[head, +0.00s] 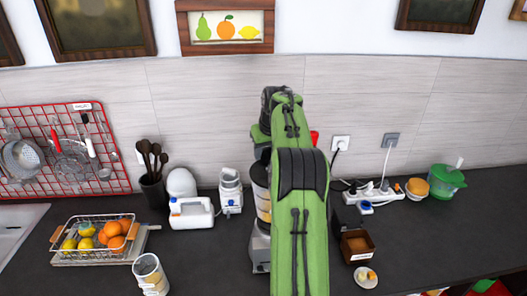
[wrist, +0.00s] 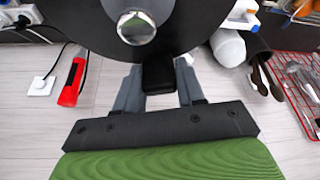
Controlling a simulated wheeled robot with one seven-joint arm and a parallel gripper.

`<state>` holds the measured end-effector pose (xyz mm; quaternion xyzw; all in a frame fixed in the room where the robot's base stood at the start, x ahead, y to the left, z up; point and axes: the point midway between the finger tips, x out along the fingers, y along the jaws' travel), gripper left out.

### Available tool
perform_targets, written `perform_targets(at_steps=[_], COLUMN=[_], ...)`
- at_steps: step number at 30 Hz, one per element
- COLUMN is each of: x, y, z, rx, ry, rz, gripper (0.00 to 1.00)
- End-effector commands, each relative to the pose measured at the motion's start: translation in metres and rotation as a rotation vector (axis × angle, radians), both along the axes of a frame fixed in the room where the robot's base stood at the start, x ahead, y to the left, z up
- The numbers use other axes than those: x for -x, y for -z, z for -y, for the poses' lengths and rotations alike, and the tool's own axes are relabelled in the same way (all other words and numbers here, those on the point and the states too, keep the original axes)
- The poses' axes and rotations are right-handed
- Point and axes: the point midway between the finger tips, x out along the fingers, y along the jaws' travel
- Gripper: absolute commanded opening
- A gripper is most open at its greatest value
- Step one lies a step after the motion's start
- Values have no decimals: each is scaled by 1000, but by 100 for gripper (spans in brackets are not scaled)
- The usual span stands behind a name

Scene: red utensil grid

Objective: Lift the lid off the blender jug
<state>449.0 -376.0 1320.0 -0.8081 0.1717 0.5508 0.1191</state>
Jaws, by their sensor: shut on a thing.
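The blender jug (head: 262,190) stands on its grey base (head: 260,245) in the head view, partly hidden behind my green arm. The lid (wrist: 185,25), a wide black disc with a shiny metal knob (wrist: 136,28) in its middle, fills the top of the wrist view. My gripper (wrist: 158,78) is shut on the lid's short black tab at the rim, one finger on each side. The gripper is hidden behind my arm in the head view. Whether the lid touches the jug cannot be told, as the jug is out of sight under the lid in the wrist view.
A glass (head: 150,274) and fruit basket (head: 93,237) stand front left.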

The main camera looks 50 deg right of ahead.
Motion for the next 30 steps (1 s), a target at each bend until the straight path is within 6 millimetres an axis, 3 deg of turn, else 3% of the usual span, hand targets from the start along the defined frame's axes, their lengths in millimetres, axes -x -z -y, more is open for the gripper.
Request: perform_targets(at_steps=[6,24,30], x=[1,-1,-2], y=[-12,-18,-35], z=[1,0,0], rx=[4,8,10], ry=[2,-4,-4], rz=[4,9,12], gripper=[2,1,1])
